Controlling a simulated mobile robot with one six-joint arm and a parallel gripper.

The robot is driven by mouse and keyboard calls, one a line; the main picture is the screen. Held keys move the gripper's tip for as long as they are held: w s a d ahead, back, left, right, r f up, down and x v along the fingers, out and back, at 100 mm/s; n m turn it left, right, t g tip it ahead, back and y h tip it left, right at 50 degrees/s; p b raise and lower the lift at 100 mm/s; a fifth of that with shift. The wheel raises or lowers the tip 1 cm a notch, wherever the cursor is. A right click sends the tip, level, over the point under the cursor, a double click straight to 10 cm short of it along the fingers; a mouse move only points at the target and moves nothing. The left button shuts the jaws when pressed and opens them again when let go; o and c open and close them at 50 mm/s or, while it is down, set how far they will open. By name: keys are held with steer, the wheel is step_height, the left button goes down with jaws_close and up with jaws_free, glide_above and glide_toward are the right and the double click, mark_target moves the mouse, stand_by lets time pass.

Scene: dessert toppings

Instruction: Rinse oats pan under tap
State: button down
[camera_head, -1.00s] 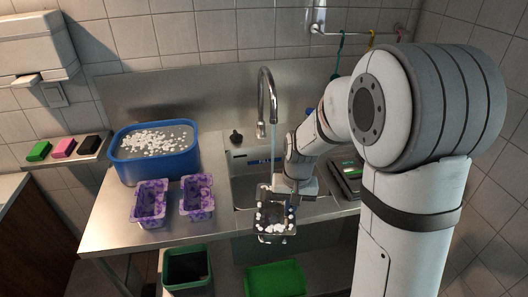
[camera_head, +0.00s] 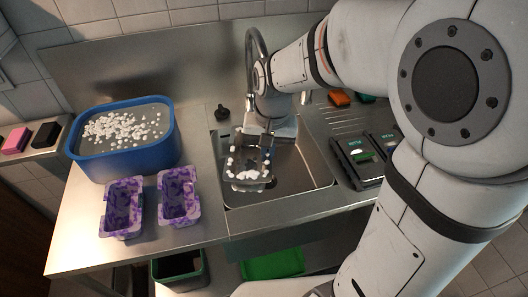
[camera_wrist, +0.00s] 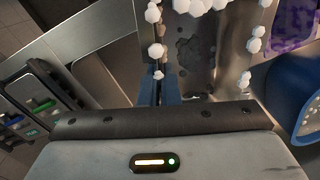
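The metal oats pan (camera_head: 250,184) is over the sink basin (camera_head: 310,178), with white pieces on its rim and a white heap at its near end. My gripper (camera_head: 268,140) is at the pan's far end, seemingly shut on its wall. In the wrist view the pan (camera_wrist: 198,55) fills the upper middle, its inside wet-looking, white lumps along its edges. The dark blue fingers (camera_wrist: 160,88) are close together at its near edge. The tap (camera_head: 250,45) rises behind my arm.
A blue tub (camera_head: 130,160) of water with white floating pieces stands left of the sink. Two purple marbled containers (camera_head: 122,222) (camera_head: 179,210) stand in front of it. Dark scales (camera_head: 355,165) lie right of the sink. A green bin (camera_head: 272,264) is below the counter.

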steer(key=w+d+f, duration=0.1)
steer(key=w+d, duration=0.1)
steer(key=w, duration=0.3)
steer(key=w+d+f, duration=0.1)
steer(key=w+d, duration=0.1)
steer(key=w, duration=0.4)
steer(key=shift+d+f, duration=0.25)
steer(key=shift+d, duration=0.15)
steer(key=shift+d, duration=0.15)
stand_by(0.4)
steer(key=shift+s+d, duration=0.2)
steer(key=shift+d, duration=0.2)
steer(key=shift+w+a, duration=0.25)
steer(key=shift+a, duration=0.3)
steer(key=shift+d, duration=0.1)
